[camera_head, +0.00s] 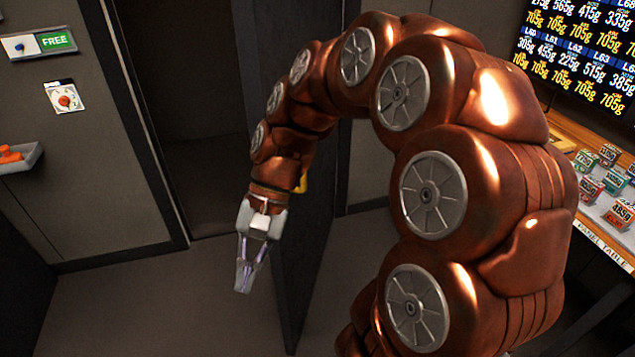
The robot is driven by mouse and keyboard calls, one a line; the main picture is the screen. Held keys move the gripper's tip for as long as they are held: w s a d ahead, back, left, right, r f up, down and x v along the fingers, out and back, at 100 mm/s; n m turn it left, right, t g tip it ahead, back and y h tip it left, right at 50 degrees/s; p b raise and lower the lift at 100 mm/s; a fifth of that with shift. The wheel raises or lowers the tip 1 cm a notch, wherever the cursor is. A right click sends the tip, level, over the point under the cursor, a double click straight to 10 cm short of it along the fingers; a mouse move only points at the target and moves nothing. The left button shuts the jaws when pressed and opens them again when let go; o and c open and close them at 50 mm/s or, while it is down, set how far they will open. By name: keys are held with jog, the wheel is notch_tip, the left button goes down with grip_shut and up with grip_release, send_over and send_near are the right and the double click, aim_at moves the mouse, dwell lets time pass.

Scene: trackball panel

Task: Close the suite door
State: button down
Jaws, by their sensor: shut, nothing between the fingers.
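The suite door (306,255) is a dark panel standing open, swung out from the dark doorway (205,150) toward the camera. Its upper part is hidden behind my copper-coloured arm. My gripper (243,282) points downward just left of the door, on the doorway side, above the grey floor. Its fingers are together and hold nothing. I cannot tell whether the gripper touches the door. A small yellow piece (301,183) shows beside my wrist; I cannot tell if it belongs to the door.
The left wall carries a green "FREE" sign (56,41), a red rotary switch (65,98) and a grey tray with an orange item (14,157). Floor (150,305) left of the door is clear.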

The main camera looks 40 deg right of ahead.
jog(key=w+d+m+t+y+b, duration=0.2)
jog(key=w+d+m+t+y, duration=0.45)
jog(key=w+d, duration=0.7)
jog(key=s+d+f+m+t, duration=0.2)
jog(key=d+m+t, duration=0.15)
jog(key=d, duration=0.55)
jog(key=s+d+f+m+t+b, duration=0.1)
jog(key=s+d+f+m+t, duration=0.1)
jog(key=d+m, duration=0.45)
jog(key=s+d+f+m+t, duration=0.2)
jog(key=d+m+t, duration=0.1)
jog(key=d, duration=0.8)
jog(key=p+x, duration=0.2)
jog(key=x, duration=1.2)
jog(key=shift+w+a, duration=0.2)
jog(key=shift+f, duration=0.1)
